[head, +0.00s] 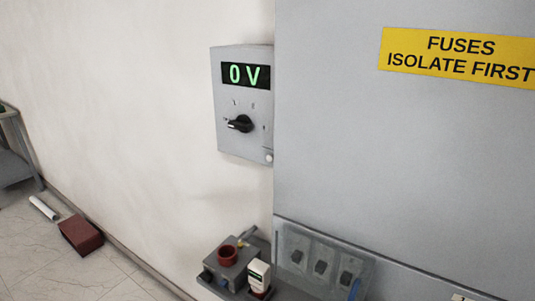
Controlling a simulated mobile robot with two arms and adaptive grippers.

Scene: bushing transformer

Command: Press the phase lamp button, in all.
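A grey wall box (229,112) carries a black display (246,75) reading "0 V" in green. Below the display is a black rotary knob (240,123) with small marks around it. A small pale round button or lamp (268,157) sits at the box's lower right corner, close to the cabinet edge. I cannot tell whether it is the phase lamp button, and it does not look lit. Neither of my grippers is in view.
A large grey cabinet (380,160) with a yellow "FUSES ISOLATE FIRST" sign (458,55) fills the right. Below are a panel of dark switches or fuses (320,267), a grey unit with a red ring (228,256) and a white device (259,275). A dark red box (80,234) lies on the floor.

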